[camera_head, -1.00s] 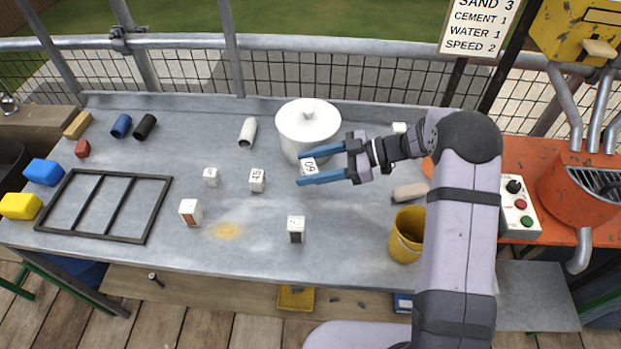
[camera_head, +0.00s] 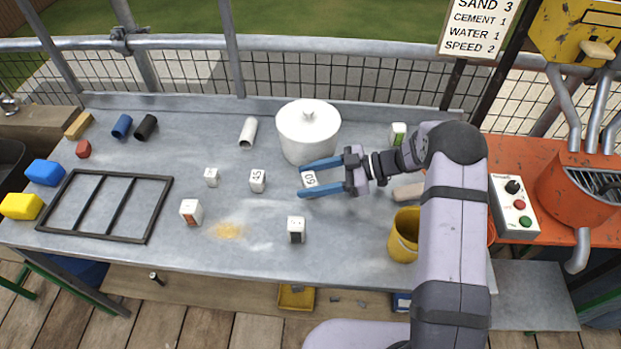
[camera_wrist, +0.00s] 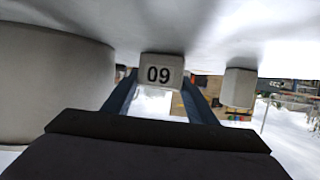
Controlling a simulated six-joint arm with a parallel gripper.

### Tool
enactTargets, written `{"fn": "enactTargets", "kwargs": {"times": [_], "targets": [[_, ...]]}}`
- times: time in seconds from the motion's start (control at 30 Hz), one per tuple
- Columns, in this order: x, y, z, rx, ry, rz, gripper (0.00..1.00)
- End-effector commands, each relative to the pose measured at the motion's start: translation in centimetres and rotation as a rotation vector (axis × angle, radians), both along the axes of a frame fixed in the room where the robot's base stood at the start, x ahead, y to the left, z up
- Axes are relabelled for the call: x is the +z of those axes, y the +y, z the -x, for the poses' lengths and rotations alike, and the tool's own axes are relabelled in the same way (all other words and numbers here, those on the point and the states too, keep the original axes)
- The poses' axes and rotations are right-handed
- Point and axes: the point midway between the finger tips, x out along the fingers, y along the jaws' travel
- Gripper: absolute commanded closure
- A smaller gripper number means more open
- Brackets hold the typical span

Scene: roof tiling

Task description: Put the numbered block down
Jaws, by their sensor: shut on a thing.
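The numbered block (camera_head: 309,179) is white with dark digits. It sits between the blue fingers of my gripper (camera_head: 304,178), just in front of the white lidded pot. In the wrist view the block (camera_wrist: 161,71) reads 09 and is held between both fingertips (camera_wrist: 160,82). My gripper is shut on it. The block is at or close above the grey table (camera_head: 345,225); I cannot tell whether its underside touches. Another numbered block (camera_head: 257,180), reading 45, stands to the left, apart from my gripper.
The white pot (camera_head: 308,135) is close behind my gripper. A small white block (camera_head: 211,177), an orange-marked block (camera_head: 191,212) and a dark-marked block (camera_head: 296,230) stand on the table. A yellow bucket (camera_head: 403,238) is at right, a black frame (camera_head: 60,232) at left.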

Motion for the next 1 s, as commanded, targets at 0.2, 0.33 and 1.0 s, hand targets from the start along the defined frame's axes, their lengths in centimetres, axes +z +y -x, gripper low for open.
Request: {"fn": "enactTargets", "kwargs": {"times": [0.2, 0.33, 1.0], "targets": [[-0.3, 0.0, 0.0, 0.0, 0.0, 0.0, 0.29], [-0.3, 0.0, 0.0, 0.0, 0.0, 0.0, 0.29], [1.8, -5.6, -0.5, -0.004, -0.004, 0.001, 0.29]]}}
